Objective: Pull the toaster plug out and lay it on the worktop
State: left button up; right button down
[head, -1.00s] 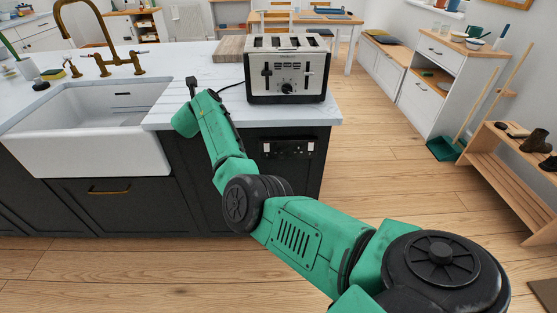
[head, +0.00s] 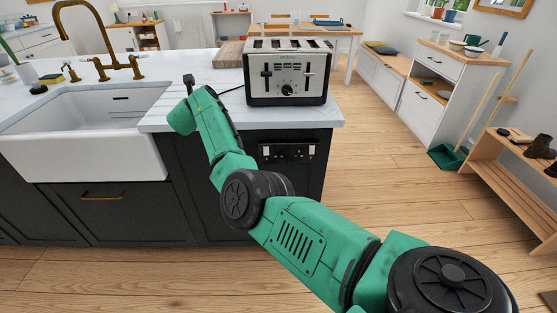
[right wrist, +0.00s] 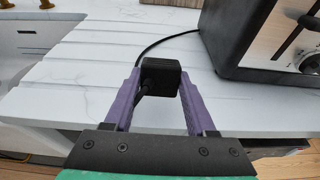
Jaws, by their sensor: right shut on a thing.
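The toaster plug (right wrist: 161,73) is a black block in the right wrist view, with its black cord running back to the toaster. My right gripper (right wrist: 160,82) has its purple fingers shut on the plug's two sides, over the worktop (right wrist: 85,75). I cannot tell whether the plug touches the surface. The silver and black toaster (head: 287,72) stands upright on the worktop's right end; part of it also shows in the right wrist view (right wrist: 262,40). In the head view my arm hides most of the gripper. My left gripper is not in view.
A dark socket panel (head: 288,152) is on the island's front below the toaster, with no plug visible in it. A white sink (head: 85,145) with a brass tap (head: 110,65) is to the left. A wooden board (head: 229,54) lies behind the toaster. Clear worktop lies between sink and toaster.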

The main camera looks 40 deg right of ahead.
jog(key=shift+f+b, duration=1.05)
jog(key=shift+f, duration=0.4)
